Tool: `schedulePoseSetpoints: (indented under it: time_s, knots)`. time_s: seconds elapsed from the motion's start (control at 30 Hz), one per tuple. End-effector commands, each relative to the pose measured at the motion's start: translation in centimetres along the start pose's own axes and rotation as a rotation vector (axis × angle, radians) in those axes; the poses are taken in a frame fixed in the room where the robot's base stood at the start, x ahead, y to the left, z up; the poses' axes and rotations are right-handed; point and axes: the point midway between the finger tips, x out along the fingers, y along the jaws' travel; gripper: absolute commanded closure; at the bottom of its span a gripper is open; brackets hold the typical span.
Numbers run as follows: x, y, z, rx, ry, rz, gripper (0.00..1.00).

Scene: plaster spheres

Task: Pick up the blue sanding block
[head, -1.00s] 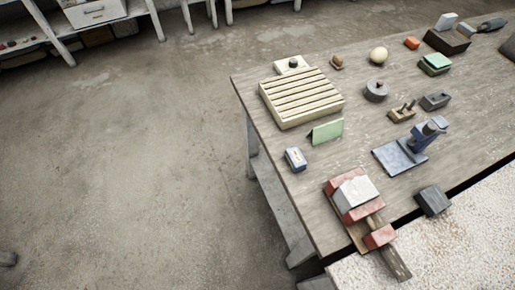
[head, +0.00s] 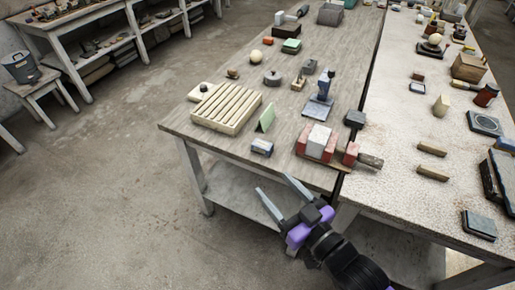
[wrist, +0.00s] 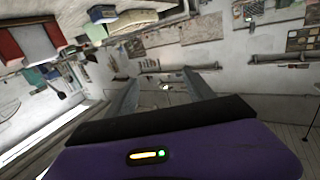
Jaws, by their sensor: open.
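A small blue block with a pale top, which looks like the blue sanding block (head: 262,147), lies near the front edge of the wooden table (head: 178,127). It is left of a red clamp-like holder and in front of a green card. My gripper (head: 270,183) is open and empty. In the head view it appears below the block, in front of the table edge and apart from the block. In the wrist view my two fingers (wrist: 163,85) are spread with nothing between them. I cannot pick out the block for sure in the wrist view.
A red holder with a white block (head: 318,140) stands right of the blue block. A green card (head: 266,118) and a cream slatted rack (head: 227,109) stand behind it. A pale bench (head: 400,170) adjoins on the right.

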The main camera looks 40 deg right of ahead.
Motion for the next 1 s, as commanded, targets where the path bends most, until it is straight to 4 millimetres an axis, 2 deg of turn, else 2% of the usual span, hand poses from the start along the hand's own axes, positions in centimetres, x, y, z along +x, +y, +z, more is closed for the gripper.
schedulePoseSetpoints:
  time_s: [0.03, 0.3, 0.6, 0.7, 0.83, 0.93, 1.0]
  knots:
    - [2.5, 1.0, -0.1, 0.024, 0.007, 0.025, 0.38]
    - [13.4, 7.3, 0.5, 0.253, -0.051, 0.181, 0.38]
    - [23.7, 14.8, 0.1, 0.691, -0.157, 0.413, 0.38]
    - [26.4, 16.8, -0.2, 0.882, -0.199, 0.506, 0.38]
    - [28.9, 18.6, -0.3, 1.170, -0.270, 0.654, 0.38]
    - [30.0, 19.0, -0.1, 1.425, -0.343, 0.806, 0.38]
    - [29.9, 18.4, 0.4, 1.615, -0.408, 0.951, 0.38]
